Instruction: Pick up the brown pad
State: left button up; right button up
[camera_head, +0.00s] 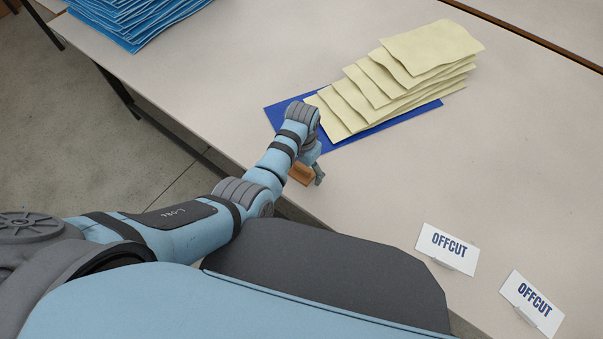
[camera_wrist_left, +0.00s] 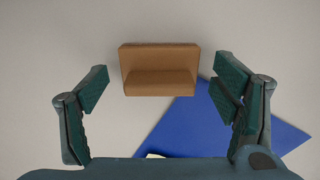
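The brown pad (camera_wrist_left: 160,70) lies on the pale table, a small block with a raised ridge along its front. In the head view only part of the brown pad (camera_head: 301,174) shows beside my left gripper (camera_head: 316,174), whose wrist hides the rest. In the left wrist view my left gripper (camera_wrist_left: 166,92) is open, with one finger to each side of the pad and clear gaps between. The pad is a little beyond the fingertips in that view. Nothing is held. My right gripper is not in view.
A blue sheet (camera_head: 428,107) carries a fanned stack of cream sheets (camera_head: 432,46) just behind my left gripper. Blue sheets (camera_head: 130,18) are piled at the far left. Two OFFCUT signs (camera_head: 448,246) (camera_head: 532,302) stand at the right front. The table's right middle is clear.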

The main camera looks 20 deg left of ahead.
aim_at(302, 168)
pick_arm(q)
jog(key=shift+r, duration=0.1)
jog(key=c, duration=0.9)
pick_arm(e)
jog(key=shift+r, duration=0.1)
pick_arm(q)
notch_tip(302, 168, up, 10)
jog(key=p, duration=0.3)
jog(key=shift+r+p, duration=0.1)
jog(key=shift+p, duration=0.3)
jog(key=o, duration=0.4)
jog(key=c, duration=0.5)
jog(key=shift+o, duration=0.2)
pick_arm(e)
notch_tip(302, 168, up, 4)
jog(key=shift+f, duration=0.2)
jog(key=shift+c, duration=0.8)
pick_arm(q)
jog(key=shift+s, duration=0.1)
